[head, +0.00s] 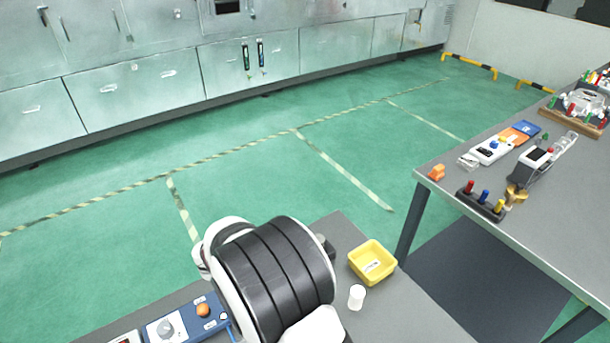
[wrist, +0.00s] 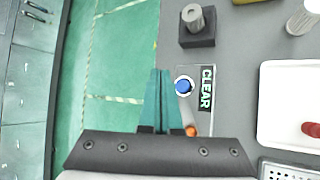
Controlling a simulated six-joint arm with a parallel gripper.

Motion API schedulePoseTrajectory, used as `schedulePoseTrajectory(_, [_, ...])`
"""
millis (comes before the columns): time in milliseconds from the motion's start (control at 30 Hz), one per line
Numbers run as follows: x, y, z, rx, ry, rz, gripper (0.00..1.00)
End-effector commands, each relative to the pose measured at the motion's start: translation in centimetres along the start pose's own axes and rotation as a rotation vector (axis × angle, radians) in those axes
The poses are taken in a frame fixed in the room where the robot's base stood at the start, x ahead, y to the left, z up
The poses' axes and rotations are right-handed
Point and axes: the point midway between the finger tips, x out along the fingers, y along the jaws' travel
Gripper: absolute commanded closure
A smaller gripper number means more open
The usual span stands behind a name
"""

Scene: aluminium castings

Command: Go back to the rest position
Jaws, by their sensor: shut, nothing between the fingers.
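My gripper (wrist: 161,74) shows in the wrist view with its two teal fingers together and nothing between them. It is over the edge of a grey table (wrist: 232,45), with green floor to its left. A blue round button (wrist: 184,86) beside a "CLEAR" label (wrist: 207,88) lies just right of the fingers. In the head view my arm's thick black and white links fill the lower middle, and the gripper cannot be made out there.
A grey cylinder in a black block (wrist: 197,27) stands near the fingertips. A white tray (wrist: 264,105) holds a red piece (wrist: 311,129). In the head view a yellow bin (head: 372,262) and white cylinder (head: 356,297) stand right of my arm. Another bench (head: 440,200) stands further right.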

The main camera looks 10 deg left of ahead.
Motion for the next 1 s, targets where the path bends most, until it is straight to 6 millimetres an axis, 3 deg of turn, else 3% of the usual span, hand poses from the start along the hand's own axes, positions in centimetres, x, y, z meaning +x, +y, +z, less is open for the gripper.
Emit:
schedulePoseTrajectory(67, [-0.4, -0.5, 2.2, 0.081, -0.023, -0.029, 1.00])
schedulePoseTrajectory(167, [-2.4, -3.4, 9.2, 0.378, -0.105, -0.143, 1.00])
schedulePoseTrajectory(200, [-3.8, -5.7, 12.6, 0.551, -0.151, -0.209, 1.00])
schedulePoseTrajectory(267, [-6.6, -9.9, 16.9, 0.832, -0.225, -0.320, 1.00])
schedulePoseTrajectory(300, [-8.8, -13.1, 19.0, 1.029, -0.275, -0.399, 1.00])
schedulePoseTrajectory(367, [-12.7, -17.9, 20.7, 1.337, -0.344, -0.522, 1.00])
schedulePoseTrajectory(400, [-15.4, -20.9, 20.9, 1.545, -0.386, -0.609, 1.00])
schedulePoseTrajectory(500, [-21.4, -26.2, 18.4, 2.027, -0.450, -0.824, 1.00])
schedulePoseTrajectory(600, [-25.0, -27.9, 15.3, 2.340, -0.457, -0.983, 1.00])
schedulePoseTrajectory(733, [-26.6, -28.1, 13.2, 2.507, -0.441, -1.082, 1.00])
schedulePoseTrajectory(1000, [-26.7, -28.0, 13.1, 2.515, -0.438, -1.091, 1.00])
